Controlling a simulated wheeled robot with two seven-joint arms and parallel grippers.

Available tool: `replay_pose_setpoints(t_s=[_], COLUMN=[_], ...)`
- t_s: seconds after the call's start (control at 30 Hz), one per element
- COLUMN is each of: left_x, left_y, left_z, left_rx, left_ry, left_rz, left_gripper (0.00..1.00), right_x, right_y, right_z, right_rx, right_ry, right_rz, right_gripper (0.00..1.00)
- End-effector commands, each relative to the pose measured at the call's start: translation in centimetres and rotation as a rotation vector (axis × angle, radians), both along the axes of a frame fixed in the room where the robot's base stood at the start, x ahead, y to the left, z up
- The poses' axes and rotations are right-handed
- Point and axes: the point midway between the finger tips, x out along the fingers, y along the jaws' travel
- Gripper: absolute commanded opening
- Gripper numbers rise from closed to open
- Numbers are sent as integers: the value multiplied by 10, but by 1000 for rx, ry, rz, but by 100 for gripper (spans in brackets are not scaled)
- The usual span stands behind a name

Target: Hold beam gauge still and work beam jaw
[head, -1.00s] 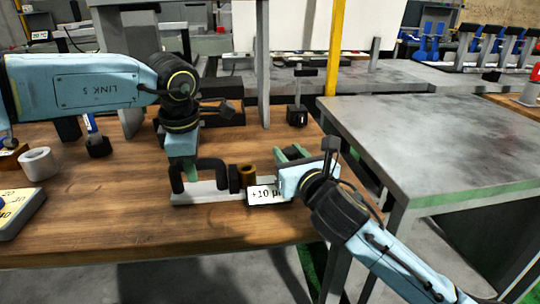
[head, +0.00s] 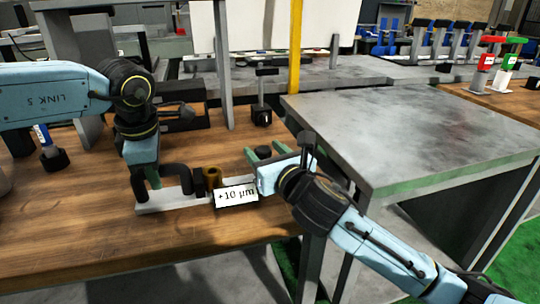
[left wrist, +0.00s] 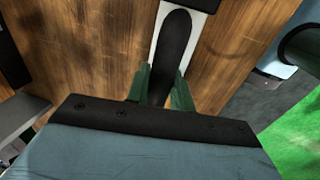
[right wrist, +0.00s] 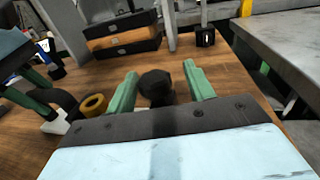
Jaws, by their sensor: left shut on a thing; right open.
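The beam gauge lies on the wooden table, with a white base bar (head: 150,206), a black arched handle (head: 178,170) and a brass ring (head: 211,177). A "+10 µm" label (head: 236,195) shows in front of it. My left gripper (head: 143,188) is shut on the handle; in the left wrist view the green fingers pinch the black handle (left wrist: 174,45). My right gripper (head: 262,155) is open at the bar's right end. In the right wrist view a black knob (right wrist: 156,84) sits between its spread fingers, with gaps showing, and the brass ring (right wrist: 93,105) is to the left.
Dark boxes (right wrist: 122,35) and a small black stand (head: 262,115) are behind the gauge. A grey metal table (head: 385,135) stands to the right. A grey post (head: 222,60) rises from the wooden table's back.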

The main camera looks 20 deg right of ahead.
Motion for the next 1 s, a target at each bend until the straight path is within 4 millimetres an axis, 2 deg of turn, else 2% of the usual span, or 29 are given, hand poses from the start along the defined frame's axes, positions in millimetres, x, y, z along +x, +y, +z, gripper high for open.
replay_pose_setpoints(t_s=[0.17,0.6,0.8,1.0], left_x=[1,0,0,0], left_y=[1,0,0,0], left_z=[0,0,0,0], left_rx=[4,2,2,1], left_ry=[-2,-1,-1,-1], left_rz=[1,-1,-1,-2], left_gripper=[0,0,0,0], right_x=[-15,-97,-115,-118], right_y=[-3,-19,-23,-23], right_z=[-1,-1,0,0], right_rx=[-1,-2,-1,-1], right_ry=[1,2,2,1], right_rz=[2,0,-2,-3], right_gripper=[53,53,53,53])
